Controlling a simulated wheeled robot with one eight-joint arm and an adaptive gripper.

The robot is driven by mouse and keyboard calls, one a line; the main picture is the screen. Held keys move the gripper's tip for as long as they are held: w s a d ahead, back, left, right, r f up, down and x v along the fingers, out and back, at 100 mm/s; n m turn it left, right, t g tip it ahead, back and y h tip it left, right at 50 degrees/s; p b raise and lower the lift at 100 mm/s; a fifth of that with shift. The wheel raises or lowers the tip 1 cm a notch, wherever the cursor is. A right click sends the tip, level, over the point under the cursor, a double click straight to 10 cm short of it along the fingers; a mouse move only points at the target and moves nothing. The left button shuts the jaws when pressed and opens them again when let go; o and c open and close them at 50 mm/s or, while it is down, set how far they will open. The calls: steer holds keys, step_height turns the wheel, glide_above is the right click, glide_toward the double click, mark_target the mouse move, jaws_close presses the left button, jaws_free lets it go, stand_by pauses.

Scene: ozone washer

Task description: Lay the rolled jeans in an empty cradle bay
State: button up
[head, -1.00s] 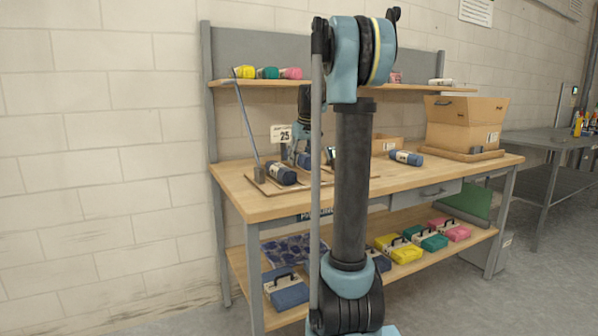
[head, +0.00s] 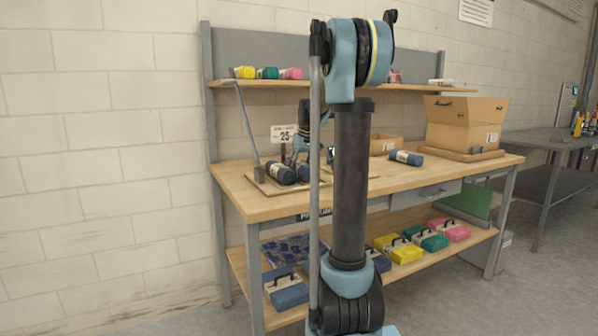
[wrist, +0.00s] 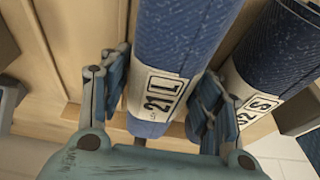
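A dark blue jeans roll with a white "L" label (wrist: 165,60) lies between the two fingers of my gripper (wrist: 162,100) in the wrist view. The pads appear to touch both its sides. In the head view this roll (head: 304,173) is at the wooden cradle (head: 262,184), partly behind my arm. Another blue roll labelled "S" (wrist: 275,55) lies close beside it on the right in the wrist view; it is the left roll (head: 282,174) in the head view. I cannot tell whether the held roll rests fully on the cradle.
Another blue roll (head: 406,158) lies on the workbench (head: 440,170) to the right. A cardboard box (head: 465,122) stands at the back right. A sign reading 25 (head: 283,134) and a slanted rod (head: 247,120) stand near the cradle. Coloured rolls sit on the upper shelf (head: 340,84).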

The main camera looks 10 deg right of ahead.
steer(key=v, duration=1.2)
steer(key=shift+s, duration=0.15)
